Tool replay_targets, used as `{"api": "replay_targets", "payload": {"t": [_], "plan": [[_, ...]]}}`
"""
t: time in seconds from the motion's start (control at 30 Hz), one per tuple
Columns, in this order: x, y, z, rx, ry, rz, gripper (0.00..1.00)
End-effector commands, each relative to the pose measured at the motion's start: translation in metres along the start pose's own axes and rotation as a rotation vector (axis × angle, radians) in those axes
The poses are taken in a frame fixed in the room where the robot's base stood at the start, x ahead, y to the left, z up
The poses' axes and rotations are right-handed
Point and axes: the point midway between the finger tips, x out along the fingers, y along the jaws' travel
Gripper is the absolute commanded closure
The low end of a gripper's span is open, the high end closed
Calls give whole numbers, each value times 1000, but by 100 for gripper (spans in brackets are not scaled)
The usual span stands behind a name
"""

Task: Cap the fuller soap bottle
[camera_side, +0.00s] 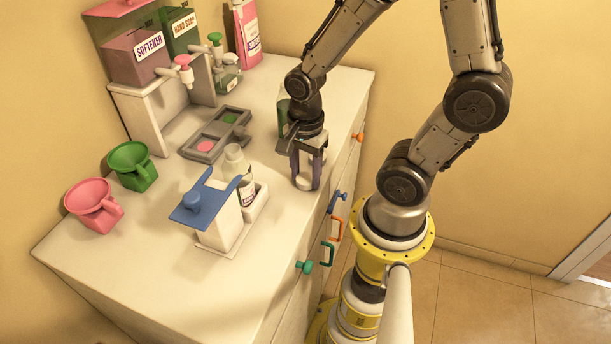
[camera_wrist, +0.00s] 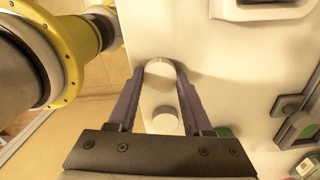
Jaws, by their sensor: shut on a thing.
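My gripper (camera_side: 305,180) points down near the counter's right edge, and its fingers are closed on a small white round piece (camera_wrist: 160,68), which looks like a cap. A second white disc (camera_wrist: 165,121) shows between the fingers in the wrist view; I cannot tell if it is a separate piece. A clear bottle with a dark label (camera_side: 246,190) stands upright in the white base of a blue-levered press (camera_side: 205,202). A bottle with green contents (camera_side: 283,117) stands behind my gripper, partly hidden. I cannot compare the bottles' fill levels.
A grey tray (camera_side: 187,151) has a pink and a green disc. Softener (camera_side: 135,58) and hand soap (camera_side: 180,32) dispensers with taps stand at the back, near a pink pouch (camera_side: 247,35). The front counter is clear.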

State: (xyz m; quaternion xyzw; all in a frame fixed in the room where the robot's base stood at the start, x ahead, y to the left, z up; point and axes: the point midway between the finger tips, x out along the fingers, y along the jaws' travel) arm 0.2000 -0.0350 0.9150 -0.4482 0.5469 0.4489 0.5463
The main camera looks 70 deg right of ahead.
Motion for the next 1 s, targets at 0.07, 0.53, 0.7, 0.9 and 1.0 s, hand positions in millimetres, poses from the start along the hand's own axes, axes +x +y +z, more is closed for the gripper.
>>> {"api": "replay_targets", "payload": {"t": [0.07,0.53,0.7,0.9,1.0], "plan": [[-7,-2,0,0,0,-6,100],[-87,-1,0,-1,0,-5,100],[-107,0,0,-66,0,17,100],[-152,-41,-13,-146,-2,14,100],[-176,-66,-29,-153,-2,11,100]]}}
